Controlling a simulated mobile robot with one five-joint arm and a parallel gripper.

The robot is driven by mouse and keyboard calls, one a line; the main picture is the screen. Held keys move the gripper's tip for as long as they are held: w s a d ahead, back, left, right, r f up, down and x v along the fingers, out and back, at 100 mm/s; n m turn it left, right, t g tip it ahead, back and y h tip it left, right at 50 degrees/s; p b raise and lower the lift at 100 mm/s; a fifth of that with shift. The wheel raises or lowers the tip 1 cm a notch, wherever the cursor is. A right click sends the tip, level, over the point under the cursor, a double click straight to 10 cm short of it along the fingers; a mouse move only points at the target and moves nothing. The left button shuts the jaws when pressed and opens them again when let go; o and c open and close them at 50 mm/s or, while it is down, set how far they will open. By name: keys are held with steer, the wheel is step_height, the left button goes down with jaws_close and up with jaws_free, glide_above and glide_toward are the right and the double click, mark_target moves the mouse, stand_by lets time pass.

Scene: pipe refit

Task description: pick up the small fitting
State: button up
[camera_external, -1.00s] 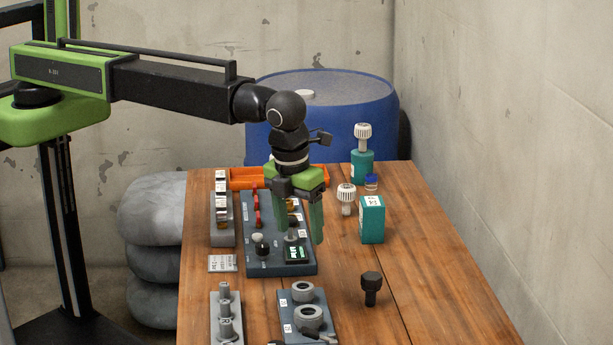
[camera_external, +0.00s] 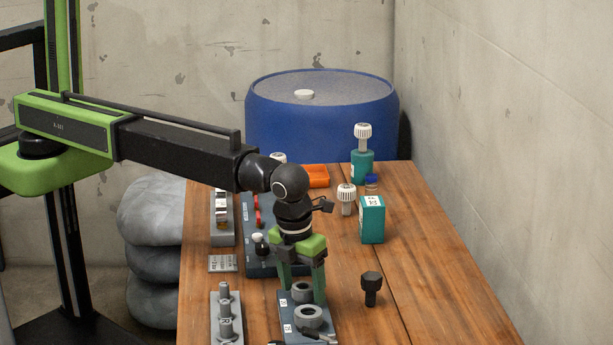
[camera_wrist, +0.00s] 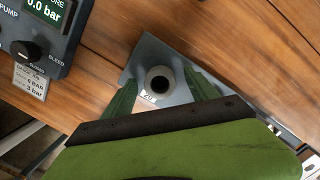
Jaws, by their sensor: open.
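The small fitting (camera_external: 301,292), a short grey ring with a dark bore, sits upright at the far end of a dark grey plate (camera_external: 288,313). A larger ring fitting (camera_external: 309,317) stands nearer on the same plate. My gripper (camera_external: 303,284) is open and points down over the small fitting, one green finger on each side. In the wrist view the small fitting (camera_wrist: 159,72) lies between my open fingertips (camera_wrist: 160,80), beside a "20" label. A gap shows on both sides of it. I cannot tell the exact fingertip height.
A grey stand with stacked pegs (camera_external: 225,315) is just left. The gauge panel (camera_external: 256,262) is behind my gripper. A black bolt (camera_external: 371,288) stands to the right, with a teal box (camera_external: 372,220) farther back.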

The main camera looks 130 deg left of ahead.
steer(key=shift+f, duration=0.25)
steer(key=c, duration=1.5)
steer(key=shift+o, duration=0.2)
steer(key=r+p, duration=0.1)
steer(key=p, duration=0.1)
steer(key=r+p, duration=0.1)
steer(key=r, duration=0.1)
steer(key=r+p, duration=0.2)
steer(key=shift+s+d+r+p, duration=0.15)
steer(key=shift+s+d+p, duration=0.1)
steer(key=shift+p, duration=0.1)
steer(key=s+d+r+p, duration=0.4)
steer(key=d+r+p, duration=0.1)
steer(key=d, duration=0.5)
steer(key=shift+s+r+p, duration=0.3)
steer(key=shift+r, duration=0.05)
